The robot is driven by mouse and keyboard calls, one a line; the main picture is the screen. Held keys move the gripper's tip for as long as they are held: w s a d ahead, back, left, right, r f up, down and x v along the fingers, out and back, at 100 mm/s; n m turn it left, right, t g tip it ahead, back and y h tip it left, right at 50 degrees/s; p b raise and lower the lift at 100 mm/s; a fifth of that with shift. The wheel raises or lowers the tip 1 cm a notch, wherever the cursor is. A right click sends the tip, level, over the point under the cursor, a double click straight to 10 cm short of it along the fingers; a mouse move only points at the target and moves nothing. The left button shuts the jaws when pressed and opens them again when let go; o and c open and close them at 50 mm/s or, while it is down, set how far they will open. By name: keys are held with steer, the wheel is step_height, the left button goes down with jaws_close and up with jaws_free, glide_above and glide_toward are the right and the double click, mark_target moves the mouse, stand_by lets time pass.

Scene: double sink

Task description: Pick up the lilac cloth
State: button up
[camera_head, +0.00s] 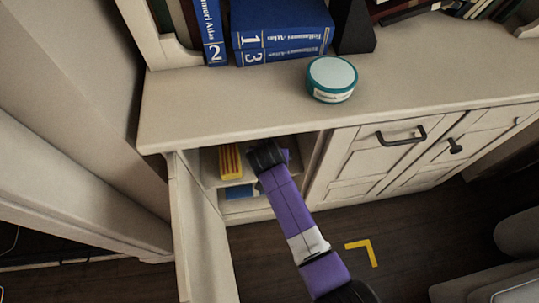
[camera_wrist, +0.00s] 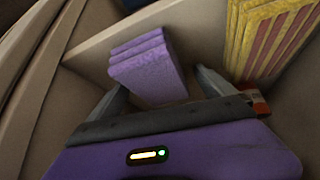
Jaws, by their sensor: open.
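The lilac cloth (camera_wrist: 145,62) is a folded stack standing inside the cabinet compartment, seen in the wrist view. My gripper (camera_wrist: 160,82) is open, with one finger on the left and one on the right of the cloth's lower part. I cannot tell whether the fingers touch it. In the head view my gripper (camera_head: 267,157) reaches into the open cabinet, and a small lilac patch shows just to its right. The gripper's fingertips are hidden there.
A yellow-and-red striped item (camera_wrist: 275,40) stands close to the right finger. The open cabinet door (camera_head: 202,235) is left of my arm, and the cabinet top (camera_head: 230,100) overhangs the compartment. A blue item (camera_head: 238,191) lies on the lower shelf. A round teal tin (camera_head: 332,78) stands on top.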

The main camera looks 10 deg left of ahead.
steer(key=c, duration=1.5)
steer(key=shift+r, duration=0.1)
steer(key=shift+r+p, duration=0.3)
steer(key=shift+r, duration=0.2)
steer(key=s+p, duration=0.1)
steer(key=s, duration=0.5)
steer(key=s+d+p, duration=0.1)
steer(key=s, duration=0.5)
steer(key=s+p, duration=0.1)
steer(key=s, duration=0.5)
steer(key=shift+d+r+p, duration=0.2)
steer(key=shift+d+p, duration=0.05)
steer(key=shift+p, duration=0.05)
steer(key=shift+c, duration=0.2)
